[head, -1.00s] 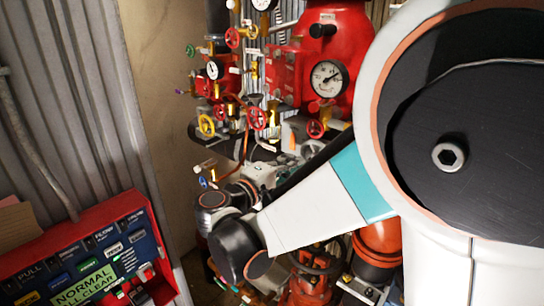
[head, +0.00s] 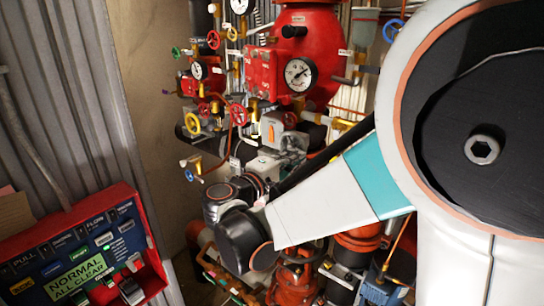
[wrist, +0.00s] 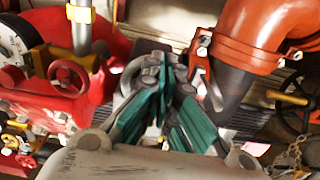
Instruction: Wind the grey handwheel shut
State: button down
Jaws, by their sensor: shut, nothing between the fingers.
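My gripper (wrist: 168,68) shows in the wrist view with teal finger pads. Its fingertips come together and hold nothing. A pale grey curved piece (wrist: 127,80) shows just left of the fingertips, partly hidden by them; I cannot tell whether it is the grey handwheel's rim. A dark wheel (wrist: 283,112) with a brass-coloured spindle stands apart at the right of the wrist view. In the head view my arm hides the gripper, and I cannot pick out a grey handwheel there.
A red valve body with a white gauge (head: 299,74) and several small coloured handwheels fills the back. A red control panel (head: 150,235) stands at the lower left. A thick orange-red pipe (wrist: 250,45) is close right of my gripper. Pipework leaves little free room.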

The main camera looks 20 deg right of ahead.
jog(key=shift+x, duration=0.85)
dwell(0.5)
jog(key=shift+s, duration=0.1)
